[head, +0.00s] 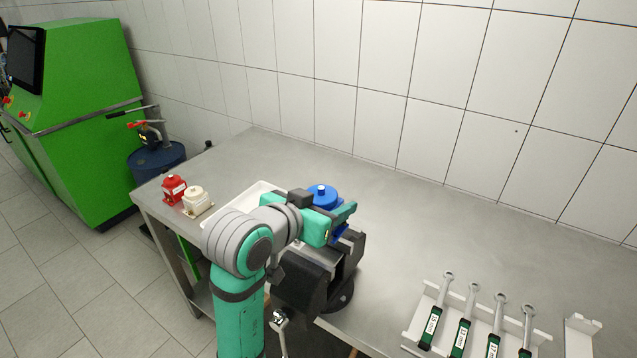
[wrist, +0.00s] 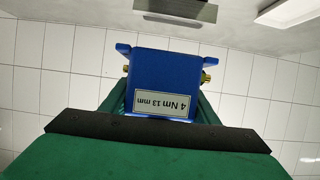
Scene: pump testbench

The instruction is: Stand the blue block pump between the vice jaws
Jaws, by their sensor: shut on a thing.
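The blue block pump (wrist: 163,78) is held in my gripper, its label "4 Nm 13 mm" upside down in the wrist view and brass fittings at both sides. In the head view only a small blue part of it (head: 341,234) shows below the fingers. My gripper (head: 334,216) is shut on it, over the dark vice (head: 350,258). My arm and gripper hide much of the vice, so I cannot tell whether the pump is above or between the jaws.
A round blue body (head: 323,196) with a cap shows behind my gripper and seems separate. A white tray (head: 240,203), a red pump (head: 174,189) and a cream pump (head: 197,201) are left. Several torque wrenches (head: 466,318) lie right. The table's back right (head: 440,215) is clear.

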